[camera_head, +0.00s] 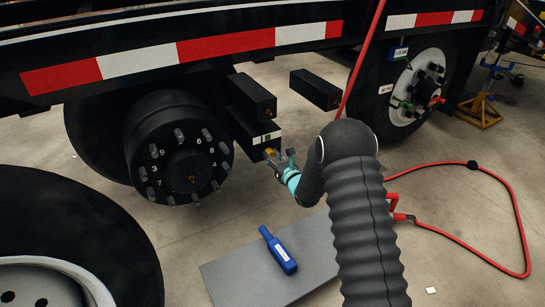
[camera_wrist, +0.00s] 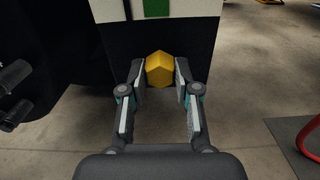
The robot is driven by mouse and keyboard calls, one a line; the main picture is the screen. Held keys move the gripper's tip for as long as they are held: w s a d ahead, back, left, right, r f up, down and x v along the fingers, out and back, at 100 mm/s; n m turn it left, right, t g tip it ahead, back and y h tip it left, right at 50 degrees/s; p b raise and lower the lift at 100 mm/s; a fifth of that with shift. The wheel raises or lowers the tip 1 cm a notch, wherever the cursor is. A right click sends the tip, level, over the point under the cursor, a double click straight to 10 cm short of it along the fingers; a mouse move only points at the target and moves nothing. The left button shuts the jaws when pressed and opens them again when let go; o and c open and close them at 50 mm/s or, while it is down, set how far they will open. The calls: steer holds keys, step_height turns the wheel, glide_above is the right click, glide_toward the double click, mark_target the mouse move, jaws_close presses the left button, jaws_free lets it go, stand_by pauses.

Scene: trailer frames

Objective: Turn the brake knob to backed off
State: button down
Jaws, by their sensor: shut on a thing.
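The brake knob (camera_wrist: 160,69) is a yellow, faceted knob on the end of a black box (camera_head: 262,130) beside the wheel hub. My gripper (camera_wrist: 160,74) is shut on the knob, one finger on each side of it, in the wrist view. In the head view my gripper (camera_head: 276,159) reaches the box from the right, and the knob is partly covered by the fingers. A white label with a green patch (camera_wrist: 157,8) sits on the box just above the knob. I cannot read any setting marks.
A numbered wheel hub (camera_head: 185,165) stands left of the box. A grey mat (camera_head: 235,275) with a blue tool (camera_head: 278,250) lies on the floor below. A red hose (camera_head: 500,180) loops on the floor at right. Red-white striped trailer rail (camera_head: 230,45) runs overhead.

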steer(key=shift+d, duration=0.1)
stand_by(0.4)
steer(key=c, duration=0.8)
jaws_free()
steer(key=shift+c, duration=0.2)
steer(key=v, duration=0.7)
steer(key=shift+s+d, duration=0.1)
steer(key=shift+s, duration=0.05)
